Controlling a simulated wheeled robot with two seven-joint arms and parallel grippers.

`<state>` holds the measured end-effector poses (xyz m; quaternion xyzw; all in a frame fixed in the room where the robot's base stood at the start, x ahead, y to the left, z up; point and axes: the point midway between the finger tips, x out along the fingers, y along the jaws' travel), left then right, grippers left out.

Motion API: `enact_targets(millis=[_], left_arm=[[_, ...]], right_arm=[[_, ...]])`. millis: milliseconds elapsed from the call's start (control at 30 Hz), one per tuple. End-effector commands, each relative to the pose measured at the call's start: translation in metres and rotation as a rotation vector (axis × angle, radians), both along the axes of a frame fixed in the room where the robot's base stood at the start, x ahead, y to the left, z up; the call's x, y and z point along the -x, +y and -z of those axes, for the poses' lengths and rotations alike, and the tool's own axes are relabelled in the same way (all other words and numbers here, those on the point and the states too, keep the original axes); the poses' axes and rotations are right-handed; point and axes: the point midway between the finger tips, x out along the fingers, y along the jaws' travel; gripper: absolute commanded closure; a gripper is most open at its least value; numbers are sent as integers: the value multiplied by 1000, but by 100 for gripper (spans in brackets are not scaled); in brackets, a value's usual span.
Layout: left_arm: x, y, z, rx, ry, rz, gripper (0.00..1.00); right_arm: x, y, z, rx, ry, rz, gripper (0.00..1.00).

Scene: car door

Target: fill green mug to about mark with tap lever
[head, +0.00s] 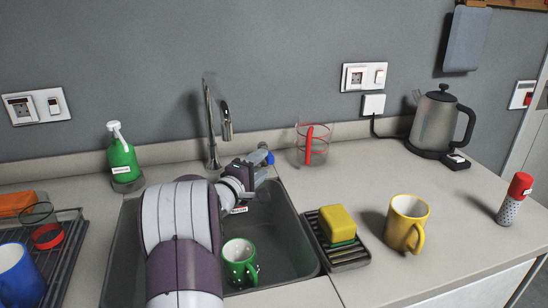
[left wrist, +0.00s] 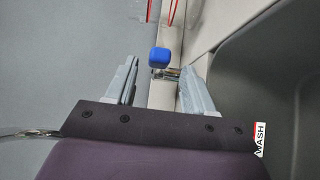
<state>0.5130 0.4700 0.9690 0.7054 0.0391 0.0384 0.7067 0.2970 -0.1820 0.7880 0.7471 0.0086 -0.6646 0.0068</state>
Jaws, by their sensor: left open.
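The green mug (head: 237,262) stands upright in the dark sink (head: 285,240), partly behind my left arm; how full it is cannot be told. The chrome tap (head: 210,120) rises behind the sink, its spout above the basin; no water stream shows. A blue knob (head: 270,158), apparently the lever's end, shows at my left gripper (head: 262,158). In the left wrist view the knob (left wrist: 166,57) and its short metal stem lie ahead of and between the open fingers (left wrist: 160,78), with gaps on both sides. My right gripper is out of view.
A green soap bottle (head: 122,158) stands left of the tap, and a clear cup with a red strip (head: 312,147) right of it. A sponge rack (head: 347,257), yellow mug (head: 406,224) and kettle (head: 436,122) occupy the right counter. A drying rack (head: 65,255) is at left.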

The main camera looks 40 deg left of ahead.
Motion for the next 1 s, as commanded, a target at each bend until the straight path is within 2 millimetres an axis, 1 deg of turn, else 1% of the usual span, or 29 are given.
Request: enact_targets(millis=[33, 100, 200, 300, 467, 733, 767, 800, 900, 1000], left_arm=[[-11, 1, 2, 0, -1, 2, 47], [-26, 2, 2, -1, -1, 2, 47], [-44, 4, 2, -1, -1, 1, 47], [-57, 6, 1, 0, 0, 0, 47], [-68, 8, 0, -1, -1, -1, 47], [-69, 8, 0, -1, 0, -2, 47], [-69, 8, 0, -1, 0, -2, 57], [-69, 8, 0, -1, 0, -2, 70], [-69, 8, 0, -1, 0, -2, 100], [-69, 8, 0, -1, 0, -2, 100]], right_arm=[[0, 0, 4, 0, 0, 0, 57], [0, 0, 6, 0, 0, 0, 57], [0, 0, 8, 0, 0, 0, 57], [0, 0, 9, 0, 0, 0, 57], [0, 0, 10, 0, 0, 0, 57], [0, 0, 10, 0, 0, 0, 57], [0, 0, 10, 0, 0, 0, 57], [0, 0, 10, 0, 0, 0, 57], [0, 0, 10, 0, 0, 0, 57], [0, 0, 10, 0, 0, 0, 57]])
